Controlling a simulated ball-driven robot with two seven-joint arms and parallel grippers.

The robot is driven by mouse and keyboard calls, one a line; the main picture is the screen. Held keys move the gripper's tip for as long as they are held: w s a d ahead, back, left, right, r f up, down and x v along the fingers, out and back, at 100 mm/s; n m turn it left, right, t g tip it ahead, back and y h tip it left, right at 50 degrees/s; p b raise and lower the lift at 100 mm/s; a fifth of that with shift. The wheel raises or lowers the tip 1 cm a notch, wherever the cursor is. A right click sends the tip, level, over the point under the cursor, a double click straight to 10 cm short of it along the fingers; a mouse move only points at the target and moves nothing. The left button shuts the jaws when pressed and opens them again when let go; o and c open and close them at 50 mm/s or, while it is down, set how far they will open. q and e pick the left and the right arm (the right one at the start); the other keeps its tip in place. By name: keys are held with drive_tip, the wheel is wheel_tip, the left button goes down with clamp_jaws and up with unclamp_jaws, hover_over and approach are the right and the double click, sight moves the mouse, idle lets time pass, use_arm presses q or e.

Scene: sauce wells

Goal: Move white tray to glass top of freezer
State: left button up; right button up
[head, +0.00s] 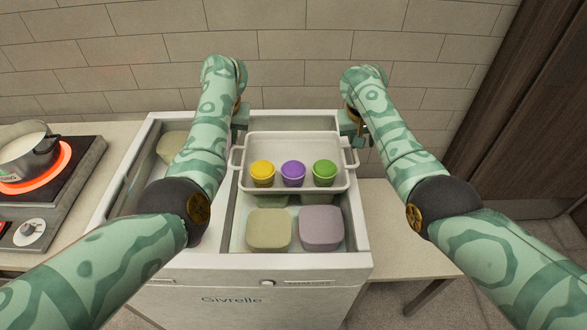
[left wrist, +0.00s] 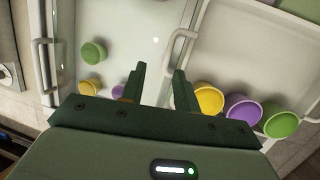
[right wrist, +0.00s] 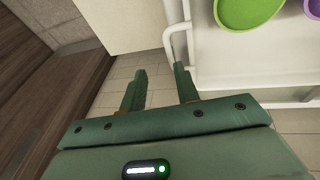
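The white tray (head: 283,138) lies over the right part of the white freezer (head: 175,280), above its open bay. It holds a yellow cup (head: 262,174), a purple cup (head: 293,174) and a green cup (head: 325,173). It has a handle on each short side. My left gripper (left wrist: 158,82) is open near the tray's left handle (left wrist: 172,45). My right gripper (right wrist: 160,80) is open close to the right handle (right wrist: 176,30). Neither visibly grips the tray. The freezer's left, glass-covered part (head: 140,172) is partly hidden by my left arm.
Several lidded boxes, including a green one (head: 268,230) and a mauve one (head: 321,228), sit in the bay. A pot (head: 28,155) stands on a glowing hob at left. Small cups (left wrist: 93,52) also show left of the tray in the left wrist view.

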drive_tip(key=shift+r, duration=0.1)
drive_tip(key=shift+s+a+r, duration=0.1)
drive_tip(key=shift+r, duration=0.15)
use_arm(q)
drive_tip(key=v, duration=1)
use_arm(e)
drive_tip(key=v, duration=1.1)
drive_tip(key=shift+r, duration=0.2)
use_arm(q)
drive_tip(key=shift+s+d+f, duration=0.1)
drive_tip(key=shift+f, duration=0.1)
use_arm(e)
drive_tip(key=shift+s+f, duration=0.1)
